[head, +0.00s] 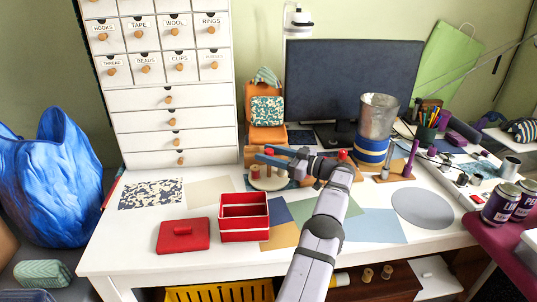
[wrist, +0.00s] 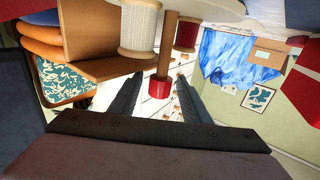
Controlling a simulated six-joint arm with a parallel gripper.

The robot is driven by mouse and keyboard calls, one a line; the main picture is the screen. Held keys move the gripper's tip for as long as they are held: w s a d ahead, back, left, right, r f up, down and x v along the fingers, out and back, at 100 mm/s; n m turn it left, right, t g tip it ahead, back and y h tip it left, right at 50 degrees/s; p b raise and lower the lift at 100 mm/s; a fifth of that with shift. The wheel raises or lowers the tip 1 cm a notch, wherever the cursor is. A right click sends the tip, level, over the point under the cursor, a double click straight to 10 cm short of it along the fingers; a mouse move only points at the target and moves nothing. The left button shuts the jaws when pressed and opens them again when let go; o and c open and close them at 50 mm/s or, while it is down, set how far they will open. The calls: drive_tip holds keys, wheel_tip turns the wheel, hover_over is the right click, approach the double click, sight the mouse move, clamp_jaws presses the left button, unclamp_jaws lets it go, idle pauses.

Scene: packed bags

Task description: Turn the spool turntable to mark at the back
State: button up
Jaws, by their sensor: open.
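The spool turntable (head: 270,184) is a round cream disc on the white desk, in front of the orange shelf stack. In the wrist view its disc (wrist: 95,12) runs along the top, with a white thread spool (wrist: 138,28) and a red spool (wrist: 187,33) on it. A wooden peg with a red cap (wrist: 159,88) stands on the disc. My gripper (wrist: 159,78) is open, with one finger on each side of the peg; contact cannot be told. In the head view my gripper (head: 264,154) is above the turntable, partly hiding it. I cannot make out the mark.
A red open box (head: 244,225) and its red lid (head: 183,235) lie on the desk in front. A metal canister with a blue band (head: 371,150) and the monitor (head: 350,80) stand behind and right. White drawers (head: 168,110) rise at the back left.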

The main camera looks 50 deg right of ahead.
drive_tip(key=shift+s+d, duration=0.2)
drive_tip(key=shift+s, duration=0.95)
drive_tip(key=shift+s+d, duration=0.25)
drive_tip(key=shift+s, duration=0.95)
drive_tip(key=shift+s+d, duration=0.2)
drive_tip(key=shift+s, duration=0.95)
